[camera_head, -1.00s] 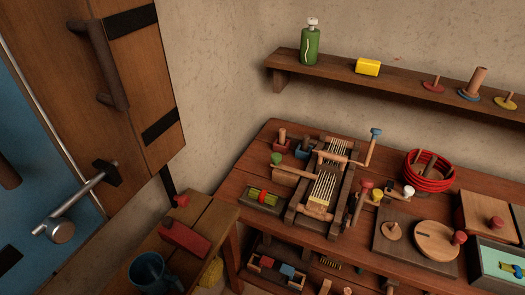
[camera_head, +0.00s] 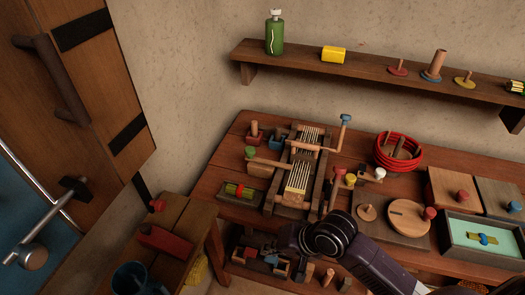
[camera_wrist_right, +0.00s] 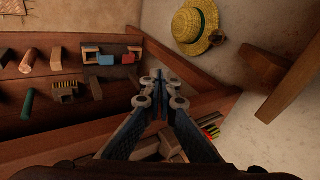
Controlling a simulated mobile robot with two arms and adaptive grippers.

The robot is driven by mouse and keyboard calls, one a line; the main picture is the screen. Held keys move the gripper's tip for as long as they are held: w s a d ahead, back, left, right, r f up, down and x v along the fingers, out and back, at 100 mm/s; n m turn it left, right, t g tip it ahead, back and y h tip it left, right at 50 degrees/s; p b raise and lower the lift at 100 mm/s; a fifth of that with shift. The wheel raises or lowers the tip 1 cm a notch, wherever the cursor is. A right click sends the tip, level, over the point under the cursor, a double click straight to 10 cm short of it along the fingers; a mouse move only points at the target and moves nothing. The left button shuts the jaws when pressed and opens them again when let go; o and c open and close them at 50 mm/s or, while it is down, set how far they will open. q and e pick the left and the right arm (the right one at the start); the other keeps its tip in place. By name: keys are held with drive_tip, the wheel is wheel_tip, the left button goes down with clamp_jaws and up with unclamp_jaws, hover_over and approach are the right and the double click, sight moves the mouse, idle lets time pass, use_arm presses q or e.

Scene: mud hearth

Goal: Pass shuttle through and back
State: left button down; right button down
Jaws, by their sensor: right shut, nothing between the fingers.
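A small loom (camera_head: 302,182) with pale warp threads and a wooden crank with a blue knob stands on the table. Left of it, a shallow dark tray (camera_head: 237,200) holds a green, yellow and red piece (camera_head: 238,190), perhaps the shuttle. Its stripes also show in the right wrist view (camera_wrist_right: 211,130), right of the fingers. My right gripper (camera_wrist_right: 161,88) is shut and empty. In the head view, my right arm comes in from the lower right and ends at the table's front edge, below the loom; its fingertips are hard to make out there. My left gripper is not in view.
A lower shelf (camera_wrist_right: 60,120) holds several small blocks. Right of the loom are a red coil (camera_head: 397,152), a round wooden disc (camera_head: 408,215) and boxes. A side bench (camera_head: 187,226) with a blue mug stands at the left. A straw hat (camera_wrist_right: 197,27) lies below.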

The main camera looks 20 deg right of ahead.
drive_tip(key=w+d+r+m, duration=0.1)
drive_tip(key=w+r+m, duration=0.1)
drive_tip(key=m, duration=0.1)
drive_tip(key=w+d+r+m+y, duration=0.1)
drive_tip(key=w+r+m, duration=0.1)
drive_tip(key=w+m, duration=0.1)
drive_tip(key=w+d+r+m, duration=0.1)
drive_tip(key=w+r+m, duration=0.1)
drive_tip(key=w, duration=0.1)
drive_tip(key=shift+d+r+m+y, duration=0.1)
drive_tip(key=shift+r+m+y, duration=0.1)
drive_tip(key=shift+m+y, duration=0.15)
drive_tip(key=w+d+r+m+t, duration=0.2)
drive_tip(key=w+d+r+m, duration=0.85)
drive_tip(key=m, duration=0.25)
drive_tip(key=x, duration=0.4)
drive_tip(key=p+x, duration=0.1)
drive_tip(key=x, duration=0.4)
drive_tip(key=shift+w+a+r, duration=0.1)
drive_tip(key=shift+w+a, duration=0.1)
drive_tip(key=shift+a, duration=0.15)
drive_tip(key=shift+w+a+p, duration=0.55)
drive_tip(key=shift+w+a, duration=0.2)
drive_tip(key=shift+w, duration=0.1)
drive_tip(key=shift+w+a, duration=0.4)
